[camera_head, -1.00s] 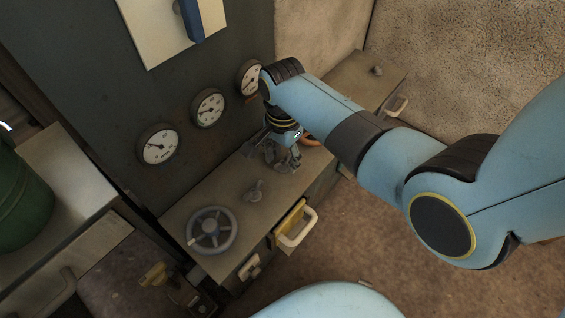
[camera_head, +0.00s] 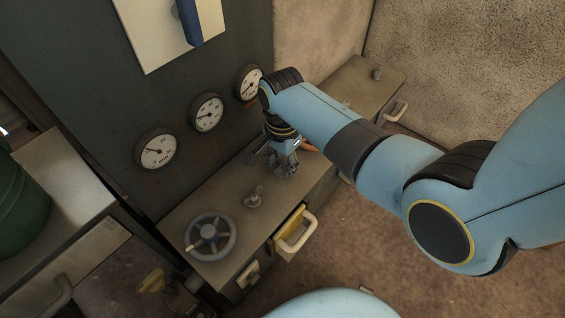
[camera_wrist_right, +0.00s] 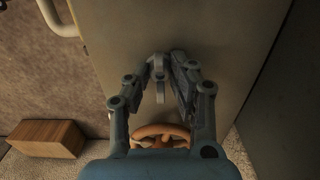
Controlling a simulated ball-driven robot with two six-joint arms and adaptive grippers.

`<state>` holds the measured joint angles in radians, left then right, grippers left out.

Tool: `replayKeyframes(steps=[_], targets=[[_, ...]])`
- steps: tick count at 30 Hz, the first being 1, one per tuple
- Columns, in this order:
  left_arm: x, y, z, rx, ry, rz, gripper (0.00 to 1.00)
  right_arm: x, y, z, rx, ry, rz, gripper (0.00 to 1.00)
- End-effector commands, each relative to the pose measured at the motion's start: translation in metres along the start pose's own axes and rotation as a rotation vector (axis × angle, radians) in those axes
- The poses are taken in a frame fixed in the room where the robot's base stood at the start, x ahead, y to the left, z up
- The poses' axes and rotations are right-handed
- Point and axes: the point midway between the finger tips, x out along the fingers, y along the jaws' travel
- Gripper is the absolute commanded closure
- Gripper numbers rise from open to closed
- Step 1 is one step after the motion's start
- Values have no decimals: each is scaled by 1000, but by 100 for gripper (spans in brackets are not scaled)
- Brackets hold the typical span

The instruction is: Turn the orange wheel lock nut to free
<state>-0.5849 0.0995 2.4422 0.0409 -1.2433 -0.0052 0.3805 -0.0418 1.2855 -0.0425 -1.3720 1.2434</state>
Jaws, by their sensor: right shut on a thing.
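The orange wheel (camera_wrist_right: 165,134) lies on the bench behind my right gripper in the right wrist view; in the head view only a sliver of it (camera_head: 308,146) shows past my arm. Its lock nut (camera_wrist_right: 160,88) is a small grey piece with an upright tab, between the fingertips of my right gripper (camera_wrist_right: 160,72). My right gripper points down at the bench and is shut on the nut. In the head view the gripper (camera_head: 284,170) covers the nut. My left gripper is not in view.
A grey wheel (camera_head: 190,241) and a second grey lock nut (camera_head: 254,198) are on the near bench. A drawer with a pale handle (camera_head: 298,237) sticks out in front. Several gauges (camera_head: 208,112) line the dark panel behind. A wooden block (camera_wrist_right: 47,137) lies on the floor.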

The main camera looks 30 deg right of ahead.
Motion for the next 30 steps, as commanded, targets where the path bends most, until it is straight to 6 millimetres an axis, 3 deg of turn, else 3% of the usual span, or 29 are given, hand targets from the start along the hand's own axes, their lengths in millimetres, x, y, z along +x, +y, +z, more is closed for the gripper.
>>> replayKeyframes(steps=[4, 11, 30], targets=[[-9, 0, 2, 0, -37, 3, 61, -2, 0, 0, -30, 0, 1, 100], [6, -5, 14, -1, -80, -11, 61, -4, 0, 0, -155, 0, 0, 100], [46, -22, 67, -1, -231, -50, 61, -2, 0, 0, -749, 0, 1, 100]])
